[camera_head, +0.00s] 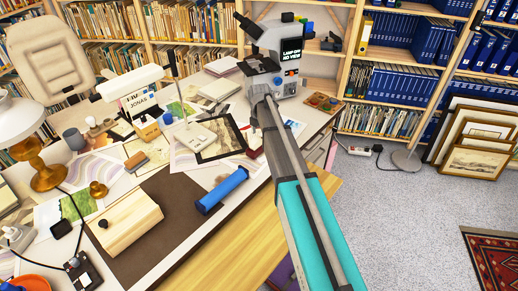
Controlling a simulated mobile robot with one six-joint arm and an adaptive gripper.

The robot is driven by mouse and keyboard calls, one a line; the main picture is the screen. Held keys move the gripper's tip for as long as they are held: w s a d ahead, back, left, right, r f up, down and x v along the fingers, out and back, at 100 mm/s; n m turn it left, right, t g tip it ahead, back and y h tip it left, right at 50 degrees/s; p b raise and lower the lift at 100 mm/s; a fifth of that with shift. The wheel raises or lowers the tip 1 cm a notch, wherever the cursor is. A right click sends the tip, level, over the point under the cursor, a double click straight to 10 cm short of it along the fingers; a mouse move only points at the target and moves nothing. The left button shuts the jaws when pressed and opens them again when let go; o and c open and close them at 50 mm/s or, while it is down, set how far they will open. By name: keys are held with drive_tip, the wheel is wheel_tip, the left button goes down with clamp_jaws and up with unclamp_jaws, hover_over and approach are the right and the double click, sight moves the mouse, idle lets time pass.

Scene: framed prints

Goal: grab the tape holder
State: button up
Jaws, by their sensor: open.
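I cannot pick out the tape holder with certainty. A long blue object (222,190) lies at the right edge of the dark brown desk mat (180,200). A small red object (254,139) shows beside my arm, partly hidden by it. A small black device (82,272) lies at the desk's near left. My arm, grey with a teal link, reaches from the lower right over the desk's right side towards the microscope. I cannot make out my gripper's fingers at its far end, and nothing is visibly held.
A microscope (274,50) stands at the desk's back right. A wooden box with a black knob (124,222), a black-framed picture (219,139) and a brass lamp (46,176) crowd the desk. Bookshelves line the back. Framed prints (474,160) lean at right. The grey carpet (400,220) is mostly clear.

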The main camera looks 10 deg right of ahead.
sight(259, 140)
drive_tip(key=shift+w+a+f+b, duration=0.1)
drive_tip(key=shift+a+f+b, duration=0.05)
drive_tip(key=shift+f+b, duration=1.6)
drive_tip(key=shift+f, duration=0.15)
clamp_jaws()
